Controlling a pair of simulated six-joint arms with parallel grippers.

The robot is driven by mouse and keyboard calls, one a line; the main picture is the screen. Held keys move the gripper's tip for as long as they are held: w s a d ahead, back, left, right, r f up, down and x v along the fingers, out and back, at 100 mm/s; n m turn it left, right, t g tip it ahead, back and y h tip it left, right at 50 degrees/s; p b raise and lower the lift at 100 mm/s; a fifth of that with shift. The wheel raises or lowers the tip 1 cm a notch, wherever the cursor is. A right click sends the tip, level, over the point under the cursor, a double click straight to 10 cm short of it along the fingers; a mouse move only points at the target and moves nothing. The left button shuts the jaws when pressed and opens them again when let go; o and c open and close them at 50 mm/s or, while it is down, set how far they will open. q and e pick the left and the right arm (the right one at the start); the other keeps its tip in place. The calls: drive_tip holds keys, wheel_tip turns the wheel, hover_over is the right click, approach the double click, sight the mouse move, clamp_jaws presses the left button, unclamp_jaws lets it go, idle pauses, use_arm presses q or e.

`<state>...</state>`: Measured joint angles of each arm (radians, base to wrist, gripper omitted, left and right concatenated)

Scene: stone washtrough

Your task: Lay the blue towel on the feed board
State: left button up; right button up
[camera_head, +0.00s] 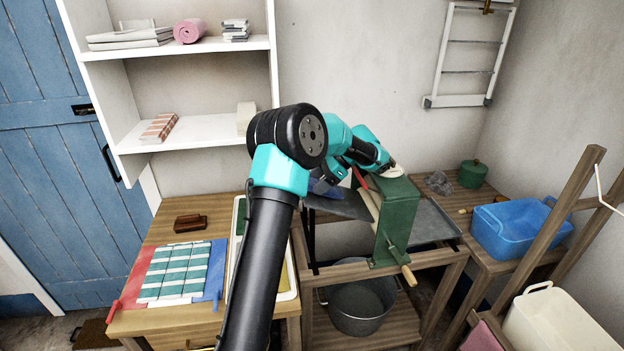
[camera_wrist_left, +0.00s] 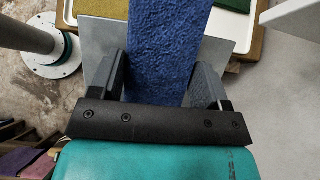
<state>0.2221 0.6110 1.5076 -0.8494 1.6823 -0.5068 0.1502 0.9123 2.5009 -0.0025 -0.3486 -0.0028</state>
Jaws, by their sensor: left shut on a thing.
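The blue towel (camera_wrist_left: 162,45) is between the two fingers of my left gripper (camera_wrist_left: 160,88) in the left wrist view. It is a long textured strip reaching past the top edge of that view, over the grey feed board (camera_wrist_left: 97,35). In the head view, a small part of the towel (camera_head: 320,187) shows behind my arm, above the feed board (camera_head: 347,207) on the left side of the green mangle (camera_head: 397,215). My left gripper (camera_head: 331,176) is mostly hidden there by my own arm. Whether the towel touches the board is unclear. My right gripper is out of view.
A striped cloth (camera_head: 173,273) and a brown brush (camera_head: 190,223) lie on the left table. A metal bucket (camera_head: 362,308) stands under the mangle. A blue tub (camera_head: 515,230) and green pot (camera_head: 472,174) stand right. White shelves (camera_head: 190,131) rise behind.

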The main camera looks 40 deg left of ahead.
use_arm(q)
drive_tip(key=shift+w+d+f, duration=0.3)
drive_tip(key=shift+w+d, duration=0.05)
drive_tip(key=shift+w, duration=0.05)
drive_tip(key=o, duration=1.2)
drive_tip(key=shift+o, duration=0.2)
drive_tip(key=shift+r, duration=1.5)
drive_tip(key=shift+s+d+r, duration=0.1)
drive_tip(key=shift+r, duration=0.2)
drive_tip(key=s+d+r, duration=0.1)
drive_tip(key=s+d, duration=1)
drive_tip(key=shift+s+r, duration=0.15)
drive_tip(key=shift+s, duration=0.05)
